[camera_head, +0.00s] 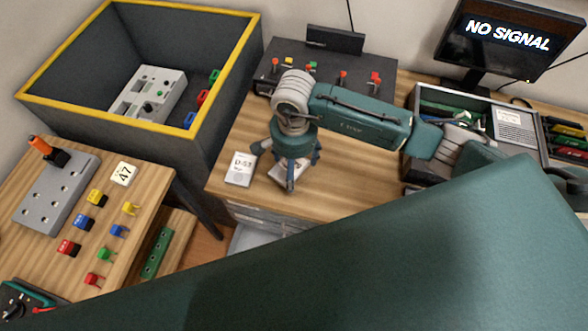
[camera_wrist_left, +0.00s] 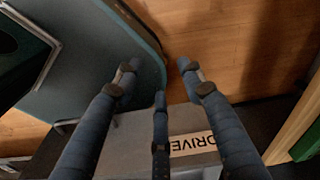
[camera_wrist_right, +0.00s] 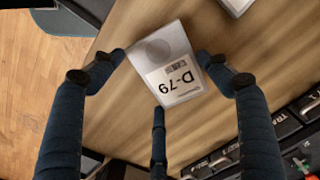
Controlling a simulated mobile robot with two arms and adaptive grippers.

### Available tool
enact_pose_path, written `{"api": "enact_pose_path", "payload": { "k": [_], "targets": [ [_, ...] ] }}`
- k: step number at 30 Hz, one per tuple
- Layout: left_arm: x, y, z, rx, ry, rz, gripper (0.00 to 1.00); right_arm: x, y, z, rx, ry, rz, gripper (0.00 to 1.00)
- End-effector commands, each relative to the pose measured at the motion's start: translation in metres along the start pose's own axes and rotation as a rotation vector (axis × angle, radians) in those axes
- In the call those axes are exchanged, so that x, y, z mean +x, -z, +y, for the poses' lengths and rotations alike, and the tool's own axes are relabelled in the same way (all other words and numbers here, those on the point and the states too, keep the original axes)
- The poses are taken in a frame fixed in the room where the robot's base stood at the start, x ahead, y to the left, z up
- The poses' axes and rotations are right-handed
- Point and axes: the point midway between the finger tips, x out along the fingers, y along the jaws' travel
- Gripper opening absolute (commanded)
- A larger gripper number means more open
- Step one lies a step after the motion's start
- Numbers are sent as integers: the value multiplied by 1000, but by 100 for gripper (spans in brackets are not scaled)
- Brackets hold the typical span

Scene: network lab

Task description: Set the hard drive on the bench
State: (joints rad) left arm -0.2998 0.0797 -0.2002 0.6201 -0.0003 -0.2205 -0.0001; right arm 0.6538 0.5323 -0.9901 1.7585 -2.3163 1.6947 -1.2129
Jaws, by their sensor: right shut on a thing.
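My right gripper (camera_head: 291,183) is shut on a pale hard drive (camera_wrist_right: 172,66) labelled D-79, with fingers around its sides. The drive is low over the wooden bench (camera_head: 345,195), near its front edge; I cannot tell whether it touches the wood. In the head view the fingers partly hide it. A second hard drive (camera_head: 241,169), labelled D-53, lies flat on the bench just left of the gripper. My left gripper (camera_wrist_left: 160,78) is open and empty in the left wrist view, above the floor and a grey surface with a "DRIVE" label (camera_wrist_left: 192,143); it is hidden in the head view.
A dark panel with red and yellow levers (camera_head: 325,75) stands at the bench's back. A case of boards (camera_head: 460,110) and a "NO SIGNAL" monitor (camera_head: 512,40) are at right. A yellow-rimmed bin (camera_head: 190,150) and a side table with connectors (camera_head: 140,190) are at left.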

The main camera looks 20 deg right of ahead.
Motion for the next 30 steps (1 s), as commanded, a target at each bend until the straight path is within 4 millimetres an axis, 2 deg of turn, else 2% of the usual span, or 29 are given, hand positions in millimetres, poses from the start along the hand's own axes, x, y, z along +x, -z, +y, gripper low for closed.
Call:
{"api": "enact_pose_path", "payload": {
  "k": [3,6,19,20,22,30],
  "targets": [
    [-6,1,0,0,0,0,40,19,-2,1,1,-4,-4,43],
    [-8,1,0,0,0,0,40,30,-1,0,1,-2,-2,44],
    [-2,1,0,0,0,1,40,38,0,0,0,0,0,44],
    [-3,1,0,0,0,1,40,37,0,0,0,-1,0,80],
    [-4,1,0,0,0,1,40,36,0,0,0,-1,0,94],
    [-4,1,0,-1,0,1,40,36,0,1,0,-1,0,95]
  ]
}}
